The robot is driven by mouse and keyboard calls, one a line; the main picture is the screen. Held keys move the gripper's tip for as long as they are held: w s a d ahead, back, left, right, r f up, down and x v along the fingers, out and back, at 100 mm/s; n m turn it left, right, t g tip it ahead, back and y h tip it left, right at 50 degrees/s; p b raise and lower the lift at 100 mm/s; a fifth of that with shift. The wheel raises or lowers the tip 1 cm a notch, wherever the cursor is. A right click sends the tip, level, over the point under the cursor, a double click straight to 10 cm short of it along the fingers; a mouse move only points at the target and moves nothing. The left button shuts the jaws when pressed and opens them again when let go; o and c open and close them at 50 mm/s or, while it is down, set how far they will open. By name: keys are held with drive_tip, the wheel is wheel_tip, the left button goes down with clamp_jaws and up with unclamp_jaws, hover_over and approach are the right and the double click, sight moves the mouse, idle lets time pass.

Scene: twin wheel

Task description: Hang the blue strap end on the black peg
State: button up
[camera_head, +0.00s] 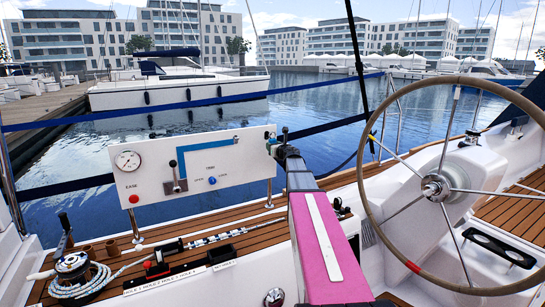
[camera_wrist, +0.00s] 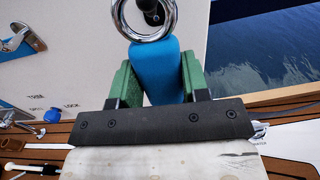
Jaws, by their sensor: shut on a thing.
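In the wrist view the blue strap end (camera_wrist: 160,82) stands between the green fingers of my gripper (camera_wrist: 157,68), which is shut on it. A shiny metal ring (camera_wrist: 131,34) sits at the far end of the strap, beyond the fingertips. The black peg (camera_wrist: 150,10) shows inside the ring's outline, cut by the top edge. I cannot tell whether the ring is around the peg or only in front of it. In the head view my gripper (camera_head: 271,136) is at the right edge of the white panel, small and partly hidden by my arm.
The white panel (camera_head: 240,165) carries a gauge (camera_head: 128,160), a black-knobbed lever (camera_head: 173,164), a red button (camera_head: 133,198) and a blue knob (camera_head: 212,180). A large steering wheel (camera_head: 365,135) stands to the right of my arm. A winch with rope (camera_head: 72,265) is at lower left.

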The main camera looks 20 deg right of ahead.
drive_tip(key=shift+w+a+f, duration=0.1)
drive_tip(key=shift+w+a, duration=0.05)
drive_tip(key=shift+w, duration=0.6)
drive_tip(key=shift+w+a, duration=0.15)
drive_tip(key=shift+w, duration=0.6)
idle(0.5)
drive_tip(key=shift+w+a+f, duration=0.1)
drive_tip(key=shift+w+f, duration=0.3)
drive_tip(key=shift+w, duration=0.05)
idle(0.6)
drive_tip(key=shift+w+f, duration=0.15)
drive_tip(key=shift+f, duration=0.25)
idle(1.3)
drive_tip(key=o, duration=1.3)
